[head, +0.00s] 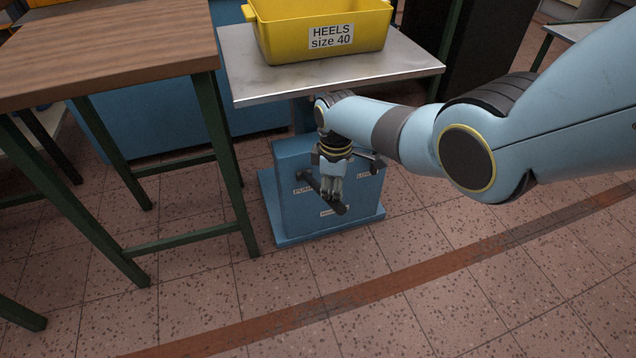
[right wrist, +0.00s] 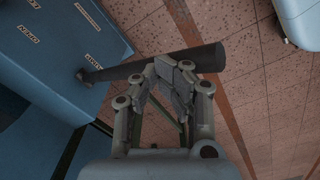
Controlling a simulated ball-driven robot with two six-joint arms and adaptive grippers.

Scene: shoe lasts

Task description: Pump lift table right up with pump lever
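The lift table (head: 262,84) has a grey metal top, with a blue pump housing (head: 290,215) below it. The pump lever, a dark round bar, sticks out from the front of the housing. It also shows in the right wrist view (right wrist: 118,71), running across beyond my fingertips. My right gripper (head: 332,194) points down at the lever near its free end. Its fingers (right wrist: 172,68) are drawn together and overlap the lever, seemingly touching it; a grasp around it is not clear. My left gripper is out of view.
A yellow bin (head: 280,38) labelled HEELS size 40 stands on the lift table top. A wooden table (head: 110,45) with green legs stands close on the left. The tiled floor (head: 400,310) in front is clear.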

